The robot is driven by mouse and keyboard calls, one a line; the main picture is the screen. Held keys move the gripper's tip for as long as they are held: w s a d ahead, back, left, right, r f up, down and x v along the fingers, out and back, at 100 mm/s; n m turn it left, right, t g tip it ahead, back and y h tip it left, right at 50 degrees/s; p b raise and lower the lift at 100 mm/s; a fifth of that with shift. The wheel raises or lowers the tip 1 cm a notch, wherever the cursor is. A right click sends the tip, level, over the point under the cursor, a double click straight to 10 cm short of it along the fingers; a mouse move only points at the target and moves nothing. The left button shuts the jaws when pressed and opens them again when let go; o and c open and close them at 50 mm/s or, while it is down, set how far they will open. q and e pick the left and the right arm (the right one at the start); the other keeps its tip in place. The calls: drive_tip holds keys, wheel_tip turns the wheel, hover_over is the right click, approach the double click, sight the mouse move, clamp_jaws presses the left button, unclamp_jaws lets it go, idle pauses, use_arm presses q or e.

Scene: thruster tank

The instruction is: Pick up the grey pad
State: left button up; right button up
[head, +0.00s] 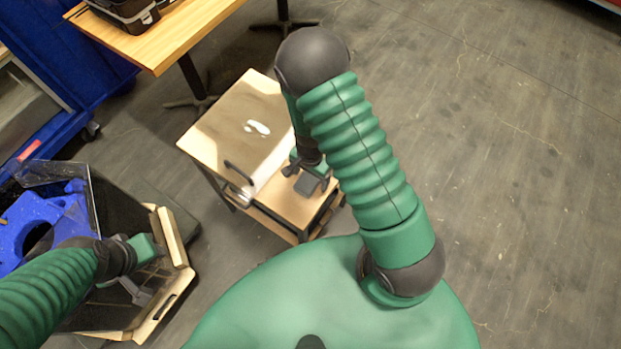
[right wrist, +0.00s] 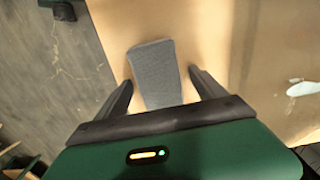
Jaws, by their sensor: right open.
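The grey pad (right wrist: 154,66) is a flat, rounded rectangle on a light wooden surface. In the right wrist view it lies between the two fingers of my right gripper (right wrist: 160,82), with its near end hidden by the gripper body. The fingers are open and apart from its sides. In the head view the pad (head: 307,185) shows just below my right gripper (head: 304,172), over the lower wooden shelf (head: 290,206) of a small cart. My left gripper (head: 144,284) is at the lower left over a dark bin; its jaws are too unclear to read.
The cart's upper top (head: 225,130) stands left of the right gripper, with a white patch and a dark handle. A dark bin (head: 118,215) with blue parts (head: 45,222) is at left. A wooden table (head: 160,40) is at upper left. The floor at right is clear.

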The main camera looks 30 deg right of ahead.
drive_tip(key=shift+c, duration=0.6)
drive_tip(key=shift+r, duration=0.1)
drive_tip(key=c, duration=1.3)
drive_tip(key=shift+c, duration=0.2)
drive_tip(key=shift+r, duration=0.1)
